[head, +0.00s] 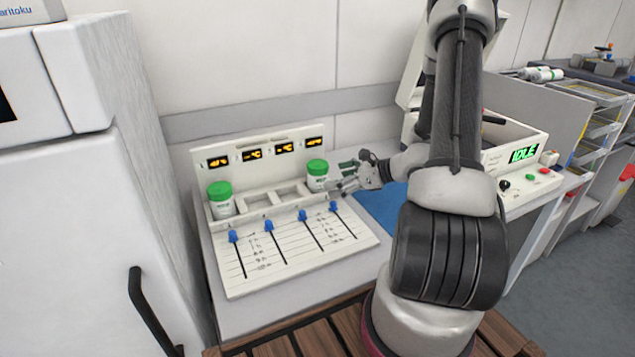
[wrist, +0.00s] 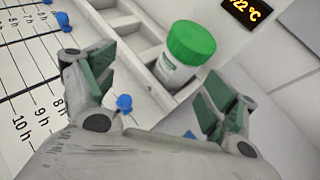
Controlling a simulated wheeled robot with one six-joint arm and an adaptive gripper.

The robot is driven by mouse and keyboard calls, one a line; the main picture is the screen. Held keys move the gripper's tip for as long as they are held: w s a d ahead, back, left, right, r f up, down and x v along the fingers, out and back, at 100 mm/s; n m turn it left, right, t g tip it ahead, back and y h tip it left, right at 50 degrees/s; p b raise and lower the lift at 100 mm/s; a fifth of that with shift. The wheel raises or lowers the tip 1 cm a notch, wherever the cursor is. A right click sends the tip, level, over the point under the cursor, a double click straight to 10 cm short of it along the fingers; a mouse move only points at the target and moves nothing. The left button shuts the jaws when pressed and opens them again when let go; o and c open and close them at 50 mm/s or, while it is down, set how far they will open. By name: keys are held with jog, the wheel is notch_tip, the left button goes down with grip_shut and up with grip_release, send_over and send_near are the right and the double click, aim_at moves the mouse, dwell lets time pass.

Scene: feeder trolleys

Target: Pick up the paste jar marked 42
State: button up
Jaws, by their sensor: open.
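Two white paste jars with green lids stand in the slots of the warming station. The left jar (head: 221,200) is in the leftmost slot, and the right jar (head: 317,176) is in the rightmost slot. No number is legible on either jar. My gripper (head: 348,176) is open and empty, just right of the right jar, reaching in from the right. In the wrist view my gripper (wrist: 155,88) has its green-padded fingers spread, with the right jar (wrist: 178,72) upright in its slot beyond and between them. I cannot tell whether a finger touches the jar.
The station (head: 300,255) has orange displays, blue-knobbed sliders and two empty middle slots. A blue mat (head: 380,208) lies to its right. A white cabinet (head: 85,210) stands at the left.

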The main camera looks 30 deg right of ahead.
aim_at(317, 169)
jog(key=w, duration=0.1)
jog(key=w+d+r+m+t, duration=0.1)
jog(key=w+m+h, duration=0.1)
jog(key=shift+w+d+r+t, duration=0.2)
jog(key=shift+d+t, duration=0.1)
jog(key=shift+d, duration=0.05)
jog(key=x, duration=0.3)
jog(key=a+x, duration=0.1)
jog(key=x, duration=0.3)
jog(key=shift+a+r, duration=0.1)
jog(key=shift+r, duration=0.1)
jog(key=c, duration=1.7)
